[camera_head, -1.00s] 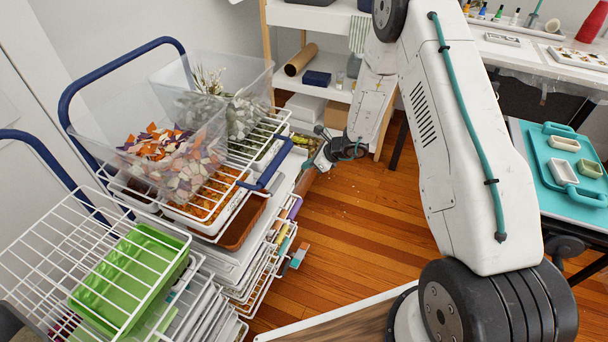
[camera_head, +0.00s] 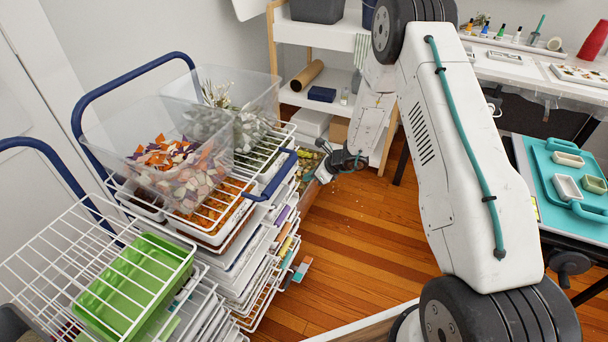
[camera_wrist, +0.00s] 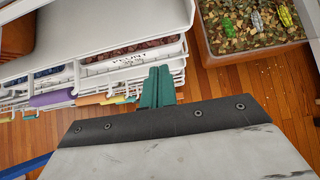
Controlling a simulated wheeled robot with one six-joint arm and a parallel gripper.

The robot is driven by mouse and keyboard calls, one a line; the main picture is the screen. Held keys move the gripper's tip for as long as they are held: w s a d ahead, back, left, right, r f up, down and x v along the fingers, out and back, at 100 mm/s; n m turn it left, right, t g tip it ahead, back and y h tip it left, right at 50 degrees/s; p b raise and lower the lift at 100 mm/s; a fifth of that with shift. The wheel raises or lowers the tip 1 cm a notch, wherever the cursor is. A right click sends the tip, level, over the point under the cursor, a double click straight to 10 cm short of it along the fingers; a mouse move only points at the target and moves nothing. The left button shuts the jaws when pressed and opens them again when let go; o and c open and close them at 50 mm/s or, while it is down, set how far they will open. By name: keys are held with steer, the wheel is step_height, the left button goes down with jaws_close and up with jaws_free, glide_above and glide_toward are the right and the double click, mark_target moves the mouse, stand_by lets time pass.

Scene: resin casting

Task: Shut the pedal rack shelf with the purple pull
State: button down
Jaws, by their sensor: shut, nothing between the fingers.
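The white wire pedal rack (camera_head: 262,255) stands at the left in the head view, with stacked shelves. A purple pull (camera_head: 281,214) shows on the front of one shelf; in the wrist view the purple pull (camera_wrist: 52,98) is on a white wire front at the left. That shelf is mostly hidden by those above, and how far out it sits is unclear. My gripper (camera_wrist: 158,84) has its teal fingers shut with nothing between them. It is right of the purple pull, by the front of a shelf of dark brown contents (camera_wrist: 135,50), and contact is unclear.
Orange and yellow pulls are near the purple one. Wooden floor (camera_head: 350,250) is open to the right of the rack.

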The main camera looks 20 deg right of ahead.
steer(key=v, duration=1)
steer(key=s+a+r+n+g+y, duration=0.1)
steer(key=s+a+r+n+g, duration=0.3)
steer(key=s+r+n, duration=0.45)
steer(key=s+a+r+n+g, duration=0.3)
steer(key=s+a+r+n, duration=0.1)
steer(key=s+r+n, duration=0.4)
steer(key=s+d+r+n+t+h, duration=0.1)
steer(key=s+r+n+h, duration=0.2)
steer(key=s+r+n, duration=0.2)
steer(key=s+d+r+n+t+h, duration=0.1)
steer(key=s+r+n+h, duration=0.3)
steer(key=s+r, duration=0.8)
steer(key=shift+s+d+n+h, duration=0.3)
steer(key=shift+s+d+n, duration=0.2)
steer(key=shift+s, duration=2.75)
steer(key=shift+r, duration=0.15)
